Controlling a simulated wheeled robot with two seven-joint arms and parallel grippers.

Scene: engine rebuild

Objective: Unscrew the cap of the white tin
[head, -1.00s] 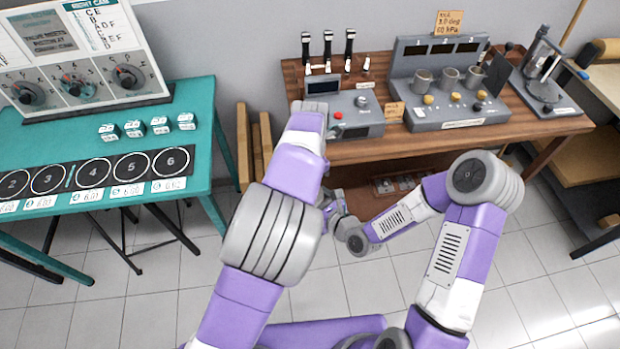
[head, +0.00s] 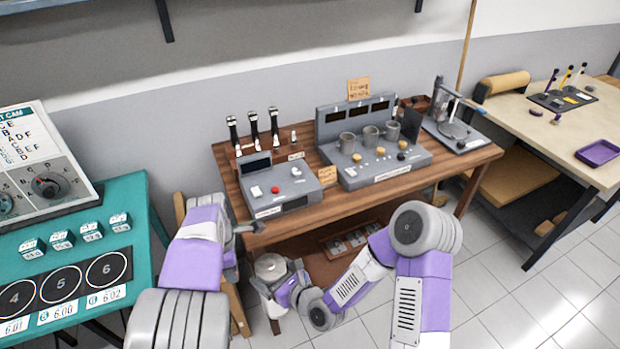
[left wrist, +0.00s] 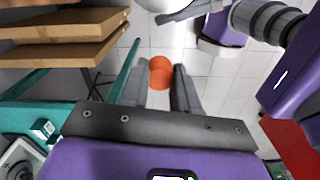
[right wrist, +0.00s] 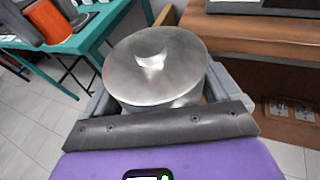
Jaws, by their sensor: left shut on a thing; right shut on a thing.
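The tin (right wrist: 158,85) fills the middle of the right wrist view. Its round top is bare silver metal with a short stub at the centre; its side is mostly hidden there. In the head view the tin (head: 270,266) is upright in front of the wooden bench. My right gripper (head: 284,289) is shut around its side. My left gripper (head: 250,228) is up at the bench's front edge, apart from the tin. It is shut on an orange cap-like cylinder (left wrist: 160,72), which also shows at the upper left of the right wrist view (right wrist: 46,22).
The wooden bench (head: 240,207) carries grey instrument boxes (head: 280,185) and stands just behind the tin. A teal table (head: 130,195) with numbered circles is at left. A beige table (head: 530,125) with a purple tray (head: 599,152) is at right. Floor is clear at front right.

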